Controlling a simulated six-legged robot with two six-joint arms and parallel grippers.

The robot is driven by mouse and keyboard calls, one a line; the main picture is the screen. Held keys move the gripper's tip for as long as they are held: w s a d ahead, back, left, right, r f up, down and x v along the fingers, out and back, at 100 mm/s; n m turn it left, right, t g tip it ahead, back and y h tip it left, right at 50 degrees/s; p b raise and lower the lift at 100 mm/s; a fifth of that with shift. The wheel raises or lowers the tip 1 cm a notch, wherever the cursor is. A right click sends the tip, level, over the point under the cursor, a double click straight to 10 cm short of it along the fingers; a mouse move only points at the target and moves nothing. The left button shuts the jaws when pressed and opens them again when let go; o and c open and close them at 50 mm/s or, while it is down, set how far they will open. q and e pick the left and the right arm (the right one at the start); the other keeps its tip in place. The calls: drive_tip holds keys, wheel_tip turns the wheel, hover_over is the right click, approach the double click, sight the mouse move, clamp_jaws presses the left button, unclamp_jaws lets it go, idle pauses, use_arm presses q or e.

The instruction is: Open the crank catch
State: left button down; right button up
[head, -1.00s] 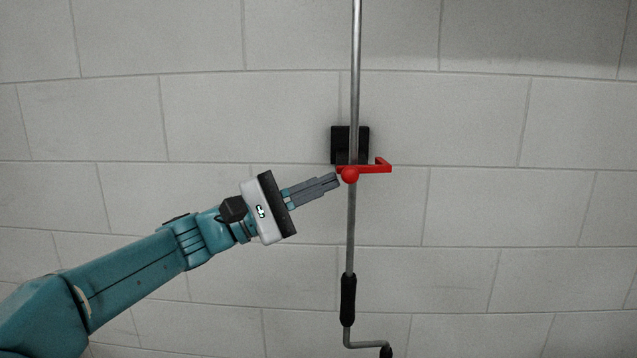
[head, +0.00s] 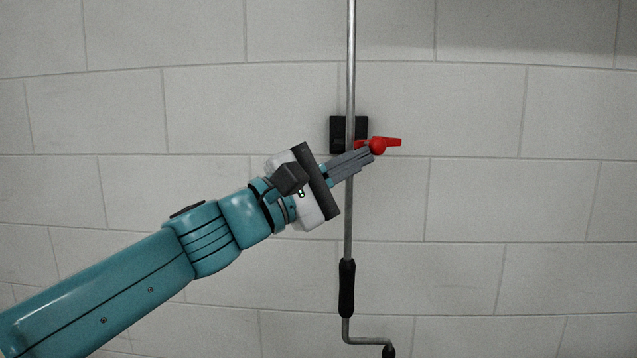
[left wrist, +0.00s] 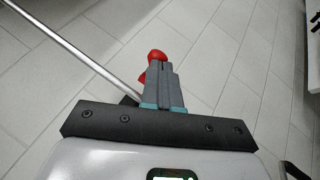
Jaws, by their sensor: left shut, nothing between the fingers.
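The red catch (head: 393,142) with its round knob (head: 377,146) sits at a black wall bracket (head: 340,130), and its arm points to the right. A grey crank rod (head: 350,60) runs upright in front of the bracket. My left gripper (head: 370,155) is shut and empty, and its fingertips are at the red knob, seemingly touching it. The fingers cross in front of the rod. In the left wrist view the red knob (left wrist: 157,55) shows just beyond the shut fingertips, which hide part of the catch. My right gripper is not in view.
The rod's lower end has a black grip (head: 347,288) and a bent crank handle (head: 368,341). Behind is a pale block wall (head: 500,210), bare on both sides of the rod.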

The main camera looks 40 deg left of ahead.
use_arm(q)
drive_tip(key=w+d+b, duration=0.3)
drive_tip(key=d, duration=0.3)
drive_tip(key=shift+w+d, duration=0.15)
drive_tip(key=shift+w, duration=0.05)
idle(0.5)
drive_tip(key=shift+f, duration=0.1)
